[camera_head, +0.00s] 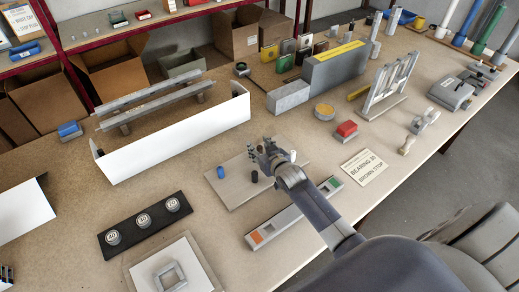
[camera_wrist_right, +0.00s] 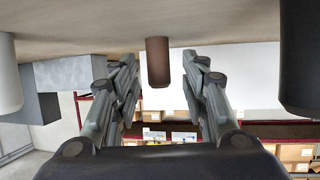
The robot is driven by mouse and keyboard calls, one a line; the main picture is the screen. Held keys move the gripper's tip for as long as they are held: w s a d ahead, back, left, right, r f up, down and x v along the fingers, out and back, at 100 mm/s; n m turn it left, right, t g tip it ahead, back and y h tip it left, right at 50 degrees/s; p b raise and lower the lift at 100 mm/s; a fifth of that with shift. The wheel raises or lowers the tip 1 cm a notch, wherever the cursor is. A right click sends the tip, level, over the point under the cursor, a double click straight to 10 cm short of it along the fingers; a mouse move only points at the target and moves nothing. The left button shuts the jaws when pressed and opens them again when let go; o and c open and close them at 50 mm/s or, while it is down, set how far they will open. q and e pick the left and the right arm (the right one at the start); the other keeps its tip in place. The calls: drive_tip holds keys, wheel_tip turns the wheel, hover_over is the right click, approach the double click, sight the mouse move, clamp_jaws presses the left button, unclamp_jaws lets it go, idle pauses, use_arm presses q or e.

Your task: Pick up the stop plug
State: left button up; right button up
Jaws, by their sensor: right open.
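The brown stop plug (camera_wrist_right: 158,62) stands out from the board surface in the right wrist view, which shows the scene upside down. It lies between the two fingers of my right gripper (camera_wrist_right: 161,60), with a visible gap on each side. In the head view my right gripper (camera_head: 262,156) is low over the grey plug board (camera_head: 238,189) and hides the brown plug. A blue plug (camera_head: 220,172) and a black plug (camera_head: 254,176) stand on the board. A pale plug (camera_wrist_right: 8,75) and a dark plug (camera_wrist_right: 302,60) flank the fingers. My left gripper is out of view.
A sign (camera_head: 365,167) reads "BEARING 30 BROWN STOP". A black strip with round weights (camera_head: 144,219) is at left, and a grey bar with orange and green ends (camera_head: 290,217) is in front.

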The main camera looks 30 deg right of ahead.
sight(260, 146)
drive_tip(key=shift+w+f, duration=0.1)
drive_tip(key=shift+w, duration=0.05)
drive_tip(key=c, duration=0.9)
drive_tip(key=shift+r, duration=0.75)
wheel_tip(260, 146, up, 2)
drive_tip(key=shift+r+b, duration=0.15)
drive_tip(key=shift+b, duration=0.5)
drive_tip(key=s+b, duration=0.1)
drive_tip(key=s, duration=0.3)
drive_tip(key=s+d+b, duration=0.1)
drive_tip(key=s, duration=0.4)
drive_tip(key=s+r+b, duration=0.1)
drive_tip(key=s, duration=0.4)
drive_tip(key=shift+s+d, duration=0.2)
drive_tip(key=shift+d, duration=0.1)
drive_tip(key=shift+s+d+r, duration=0.1)
drive_tip(key=shift+s+r, duration=0.05)
drive_tip(key=shift+s, duration=0.65)
